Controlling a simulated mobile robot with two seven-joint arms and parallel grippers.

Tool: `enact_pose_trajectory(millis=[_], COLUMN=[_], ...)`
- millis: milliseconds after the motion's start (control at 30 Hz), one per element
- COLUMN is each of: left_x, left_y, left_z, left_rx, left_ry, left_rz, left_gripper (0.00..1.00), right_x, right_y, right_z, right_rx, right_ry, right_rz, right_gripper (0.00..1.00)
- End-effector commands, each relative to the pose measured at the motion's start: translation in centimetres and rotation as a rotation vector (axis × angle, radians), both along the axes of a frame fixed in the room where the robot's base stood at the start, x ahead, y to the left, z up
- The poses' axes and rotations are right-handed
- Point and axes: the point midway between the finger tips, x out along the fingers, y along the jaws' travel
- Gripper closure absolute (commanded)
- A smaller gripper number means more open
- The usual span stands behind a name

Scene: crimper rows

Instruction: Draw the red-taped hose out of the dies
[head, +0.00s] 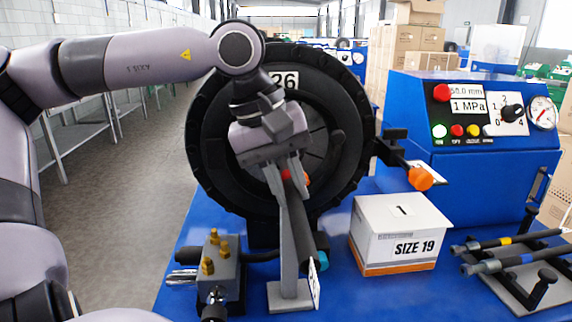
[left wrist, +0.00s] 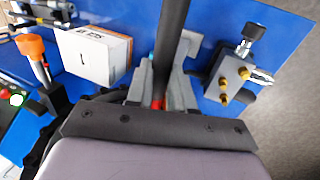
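The red-taped hose (left wrist: 172,35) is black and runs between the fingers of my left gripper (left wrist: 158,98). Its red tape (left wrist: 158,104) shows between the fingers in the left wrist view. In the head view my left gripper (head: 286,168) is in front of the round black crimper (head: 345,110), which is marked 26. The gripper and a grey upright stand (head: 288,235) hide much of the hose and the die opening. The fingers flank the hose closely; whether they press on it is unclear. A teal end (head: 322,262) shows low beside the stand. My right gripper is not in view.
A white SIZE 19 box (head: 398,232) stands right of the stand. A grey block with brass fittings (head: 218,268) stands left. An orange-knobbed lever (head: 420,179) juts from the crimper's right. A blue control box (head: 480,170) and a rack of hoses (head: 515,260) are at right.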

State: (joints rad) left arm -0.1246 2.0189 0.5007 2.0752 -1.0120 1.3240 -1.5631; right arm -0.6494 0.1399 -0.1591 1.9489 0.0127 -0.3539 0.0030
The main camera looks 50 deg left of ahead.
Motion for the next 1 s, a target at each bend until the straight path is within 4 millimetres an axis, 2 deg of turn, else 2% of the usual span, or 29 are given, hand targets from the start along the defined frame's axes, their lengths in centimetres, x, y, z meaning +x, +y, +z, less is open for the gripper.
enact_pose_trajectory(millis=[467,1000], left_x=[0.0,0.0], left_y=[0.0,0.0], left_z=[0.0,1.2], left_rx=[0.000,0.000], left_ry=[0.000,-0.004], left_rz=[0.000,0.000], left_gripper=[1.00,1.00], right_x=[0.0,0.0], right_y=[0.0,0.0], right_z=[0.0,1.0], right_rx=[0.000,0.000], right_ry=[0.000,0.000], right_rz=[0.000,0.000], right_gripper=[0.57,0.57])
